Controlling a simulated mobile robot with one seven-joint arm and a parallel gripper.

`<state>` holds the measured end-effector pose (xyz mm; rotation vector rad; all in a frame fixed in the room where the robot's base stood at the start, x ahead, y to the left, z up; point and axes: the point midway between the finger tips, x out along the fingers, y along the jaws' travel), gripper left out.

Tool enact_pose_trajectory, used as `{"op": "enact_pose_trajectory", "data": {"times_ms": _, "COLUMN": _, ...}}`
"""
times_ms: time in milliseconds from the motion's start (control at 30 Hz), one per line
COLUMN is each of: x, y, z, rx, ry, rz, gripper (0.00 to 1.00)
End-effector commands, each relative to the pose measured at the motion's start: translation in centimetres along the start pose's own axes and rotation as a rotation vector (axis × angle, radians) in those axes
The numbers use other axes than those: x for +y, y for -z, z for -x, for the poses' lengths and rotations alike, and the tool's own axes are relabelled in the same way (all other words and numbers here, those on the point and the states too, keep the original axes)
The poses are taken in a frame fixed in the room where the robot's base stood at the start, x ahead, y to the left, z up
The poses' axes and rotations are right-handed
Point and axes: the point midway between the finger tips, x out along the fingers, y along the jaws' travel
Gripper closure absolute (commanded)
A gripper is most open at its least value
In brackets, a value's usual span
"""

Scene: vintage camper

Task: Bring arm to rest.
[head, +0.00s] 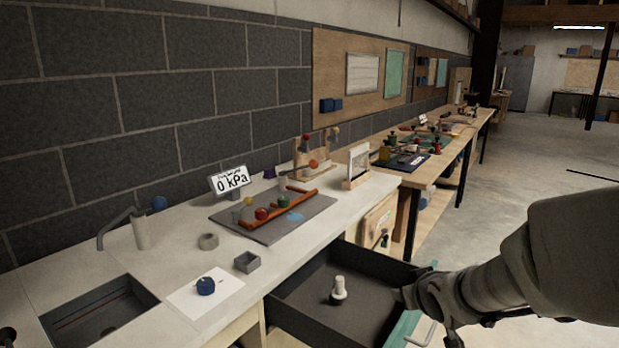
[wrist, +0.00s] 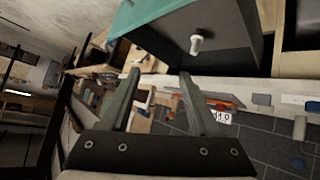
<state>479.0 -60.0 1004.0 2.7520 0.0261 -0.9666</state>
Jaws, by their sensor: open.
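My gripper (wrist: 160,72) shows in the wrist view with its two grey fingers spread apart and nothing between them. In the head view my arm comes in from the right, and its end (head: 432,300) is beside the right side of an open dark drawer (head: 300,318). I cannot make out the fingers clearly there. A small white knobbed object (head: 339,291) stands upright in the drawer, apart from my gripper. It also shows in the wrist view (wrist: 196,45), beyond the fingertips.
The drawer juts out from under a white counter (head: 120,262) with a sink (head: 100,312), a grey tray (head: 235,225) of coloured pieces and a "0 kPa" display (head: 230,181). A wooden bench (head: 440,165) continues behind. Open floor (head: 545,170) lies at the right.

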Motion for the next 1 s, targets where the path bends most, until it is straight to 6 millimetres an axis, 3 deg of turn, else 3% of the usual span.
{"op": "enact_pose_trajectory", "data": {"times_ms": 267, "x": -1.3, "y": -3.3, "z": 7.5, "rx": -0.156, "ry": -0.051, "rz": -0.085, "gripper": 0.38}}
{"op": "enact_pose_trajectory", "data": {"times_ms": 500, "x": -4.3, "y": -7.8, "z": 14.0, "rx": -0.288, "ry": 0.002, "rz": -0.162, "gripper": 0.38}}
{"op": "enact_pose_trajectory", "data": {"times_ms": 767, "x": -8.1, "y": -12.5, "z": 19.6, "rx": -0.399, "ry": 0.110, "rz": -0.204, "gripper": 0.38}}
{"op": "enact_pose_trajectory", "data": {"times_ms": 800, "x": -7.4, "y": -10.5, "z": 20.8, "rx": -0.402, "ry": 0.105, "rz": -0.204, "gripper": 0.38}}
{"op": "enact_pose_trajectory", "data": {"times_ms": 1000, "x": -6.4, "y": -7.1, "z": 23.4, "rx": -0.403, "ry": 0.102, "rz": -0.204, "gripper": 0.38}}
